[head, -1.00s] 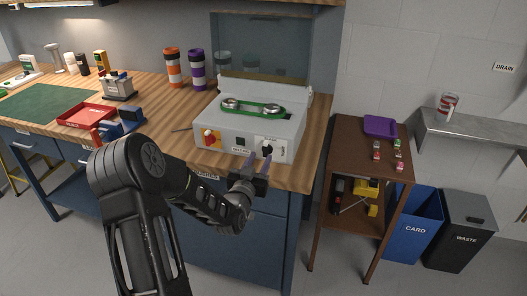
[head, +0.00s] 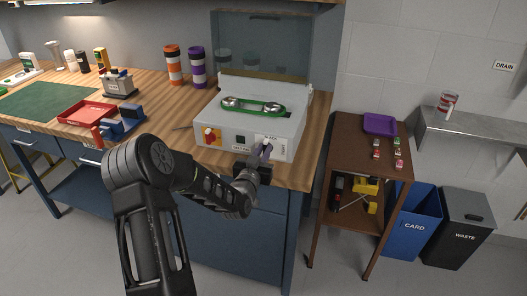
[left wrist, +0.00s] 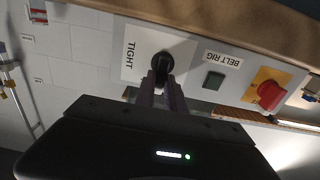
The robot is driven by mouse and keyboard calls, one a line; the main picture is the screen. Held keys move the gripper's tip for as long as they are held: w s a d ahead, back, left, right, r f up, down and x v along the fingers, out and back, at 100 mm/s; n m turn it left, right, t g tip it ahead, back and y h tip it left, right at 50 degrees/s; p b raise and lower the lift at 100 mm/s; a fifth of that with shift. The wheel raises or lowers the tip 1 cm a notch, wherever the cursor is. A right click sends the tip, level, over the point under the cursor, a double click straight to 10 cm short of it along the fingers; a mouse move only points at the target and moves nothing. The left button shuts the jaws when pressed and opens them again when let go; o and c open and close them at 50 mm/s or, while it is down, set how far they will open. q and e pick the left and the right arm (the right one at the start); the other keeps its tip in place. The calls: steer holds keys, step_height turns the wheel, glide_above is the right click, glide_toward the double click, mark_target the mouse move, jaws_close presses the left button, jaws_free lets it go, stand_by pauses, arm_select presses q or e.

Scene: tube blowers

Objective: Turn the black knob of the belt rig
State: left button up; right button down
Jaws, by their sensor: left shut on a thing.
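The belt rig (head: 229,128) is a white box on the wooden bench, with a green belt (head: 252,106) around two pulleys on top. In the head view my left gripper (head: 262,152) covers the knob at the panel's right part. A red knob on a yellow plate (left wrist: 269,93) and a dark green button (left wrist: 214,81) are also on the panel. My right gripper is not in view.
A clear shield (head: 262,45) stands behind the rig. A red tray (head: 88,114) and orange and purple tumblers (head: 197,67) are on the bench to the left. A brown shelf stand (head: 348,140) is at the right, with blue and black bins beyond.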

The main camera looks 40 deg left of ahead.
arm_select(q)
jaws_close()
steer(key=shift+d+f+m+b, duration=0.15)
steer(key=shift+m+b, duration=0.25)
steer(key=shift+b, duration=0.55)
steer(key=m+b, duration=0.3)
steer(key=b, duration=0.1)
steer(key=d+m+b, duration=0.1)
steer(key=m+b, duration=0.2)
steer(key=b, duration=0.2)
steer(key=f+m+b, duration=0.1)
steer(key=m+b, duration=0.2)
steer(key=b, duration=0.2)
steer(key=shift+w+d+m, duration=0.15)
steer(key=shift+w+m, duration=0.15)
steer(key=shift+m, duration=0.1)
steer(key=m+b, duration=0.3)
steer(key=shift+d+f+m, duration=0.1)
steer(key=shift+f+m, duration=0.05)
steer(key=shift+m, duration=0.15)
steer(key=shift+f+m+b, duration=0.2)
steer(key=shift+m+b, duration=0.6)
steer(key=shift+m, duration=1.1)
steer(key=o, duration=0.7)
jaws_free()
